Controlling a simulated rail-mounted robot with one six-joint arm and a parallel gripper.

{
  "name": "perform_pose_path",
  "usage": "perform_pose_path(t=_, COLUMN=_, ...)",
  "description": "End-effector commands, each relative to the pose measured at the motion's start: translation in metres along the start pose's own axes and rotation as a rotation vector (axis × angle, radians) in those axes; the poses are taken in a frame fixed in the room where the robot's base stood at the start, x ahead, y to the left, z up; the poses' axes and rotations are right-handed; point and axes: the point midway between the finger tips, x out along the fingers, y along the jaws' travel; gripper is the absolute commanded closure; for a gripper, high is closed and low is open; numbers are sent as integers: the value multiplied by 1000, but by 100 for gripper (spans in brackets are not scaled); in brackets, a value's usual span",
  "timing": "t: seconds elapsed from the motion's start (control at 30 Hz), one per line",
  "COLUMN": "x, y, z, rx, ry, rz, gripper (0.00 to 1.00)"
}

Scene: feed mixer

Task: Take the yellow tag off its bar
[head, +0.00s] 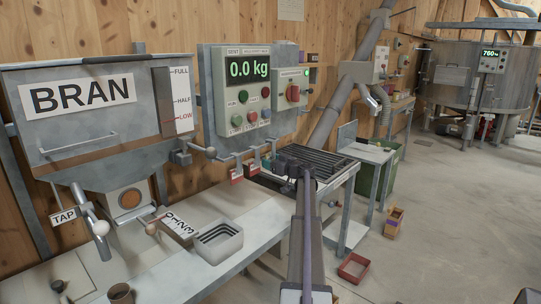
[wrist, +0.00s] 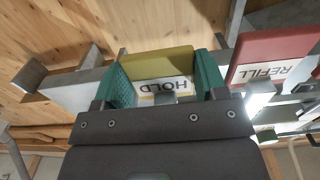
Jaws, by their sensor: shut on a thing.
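The yellow tag (wrist: 155,62) with the word HOLD on a white label sits between the two green finger pads of my gripper (wrist: 164,78) in the wrist view. The gripper is shut on it. In the head view my gripper (head: 290,166) is at the right end of the row of hanging tags, below the control panel, and the yellow tag is hidden there. The grey bar with hooks (head: 238,155) runs under the panel. Whether the yellow tag still touches its bar cannot be told.
A red tag marked REFILL (wrist: 270,58) is close to the right of my gripper in the wrist view. Red tags (head: 236,174) hang left of it in the head view. A grey tray (head: 219,253) stands on the bench. A dark roller grate (head: 318,160) lies beside the gripper.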

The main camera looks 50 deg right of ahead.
Motion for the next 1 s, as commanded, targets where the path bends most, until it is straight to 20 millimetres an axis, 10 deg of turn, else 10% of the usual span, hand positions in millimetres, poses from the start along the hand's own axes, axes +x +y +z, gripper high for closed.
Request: perform_pose_path(t=1.0, x=-20, y=0, z=-20, rx=0, ry=0, rz=1, gripper=53)
